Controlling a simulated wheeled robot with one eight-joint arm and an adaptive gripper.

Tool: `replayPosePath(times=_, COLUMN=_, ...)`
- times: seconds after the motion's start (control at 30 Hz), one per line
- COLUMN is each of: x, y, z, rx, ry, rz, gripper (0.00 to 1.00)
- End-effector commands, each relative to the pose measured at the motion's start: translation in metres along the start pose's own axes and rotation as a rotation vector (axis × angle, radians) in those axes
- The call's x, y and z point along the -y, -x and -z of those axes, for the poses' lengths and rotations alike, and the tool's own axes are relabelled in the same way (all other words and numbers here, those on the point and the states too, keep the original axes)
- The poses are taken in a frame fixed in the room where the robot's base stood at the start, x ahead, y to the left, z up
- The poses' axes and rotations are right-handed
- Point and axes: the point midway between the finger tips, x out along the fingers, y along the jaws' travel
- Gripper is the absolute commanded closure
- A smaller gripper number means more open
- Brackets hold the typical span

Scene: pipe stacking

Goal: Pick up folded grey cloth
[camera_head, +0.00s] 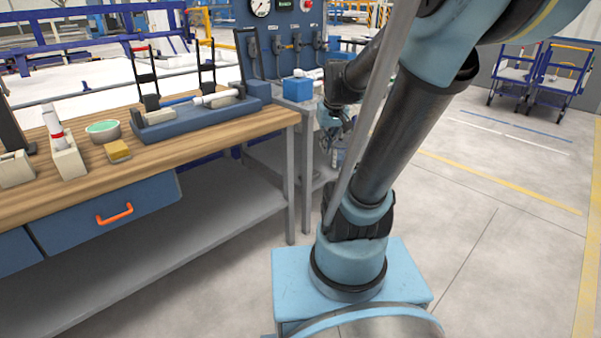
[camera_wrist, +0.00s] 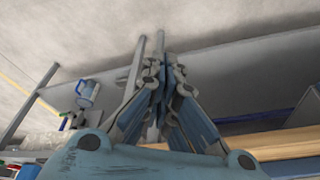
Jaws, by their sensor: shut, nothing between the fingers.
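I cannot make out a folded grey cloth in either view. In the head view my gripper (camera_head: 334,128) hangs beyond the right end of the wooden bench, small and partly hidden behind my own arm. In the wrist view my gripper (camera_wrist: 166,66) has its fingers together, with nothing between them. Behind the fingers are grey legs and a pale floor or shelf surface, seen tilted.
The wooden bench (camera_head: 220,126) holds a blue fixture (camera_head: 190,119) with a white pipe, a green-filled bowl (camera_head: 103,131), a yellow sponge (camera_head: 117,151) and pale blocks. A blue box (camera_head: 298,89) stands beyond. Floor at right is open.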

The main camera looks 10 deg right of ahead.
Motion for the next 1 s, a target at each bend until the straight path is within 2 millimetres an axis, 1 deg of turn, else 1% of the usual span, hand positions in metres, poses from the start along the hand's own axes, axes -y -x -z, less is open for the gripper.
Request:
replayPosePath(times=0.03, x=-0.002, y=-0.002, z=0.017, rx=-0.008, ry=0.005, rz=0.004, gripper=1.00)
replayPosePath(times=0.1, x=-0.005, y=-0.005, z=0.037, rx=-0.017, ry=0.015, rz=0.009, gripper=1.00)
replayPosePath(times=0.27, x=-0.012, y=-0.016, z=0.082, rx=-0.042, ry=0.035, rz=0.019, gripper=1.00)
replayPosePath(times=0.3, x=-0.014, y=-0.020, z=0.094, rx=-0.048, ry=0.040, rz=0.021, gripper=1.00)
replayPosePath(times=0.47, x=-0.024, y=-0.038, z=0.138, rx=-0.073, ry=0.060, rz=0.030, gripper=1.00)
replayPosePath(times=0.6, x=-0.033, y=-0.058, z=0.175, rx=-0.095, ry=0.078, rz=0.037, gripper=1.00)
replayPosePath(times=0.77, x=-0.045, y=-0.085, z=0.216, rx=-0.121, ry=0.097, rz=0.042, gripper=1.00)
replayPosePath(times=1.0, x=-0.064, y=-0.136, z=0.271, rx=-0.160, ry=0.124, rz=0.049, gripper=1.00)
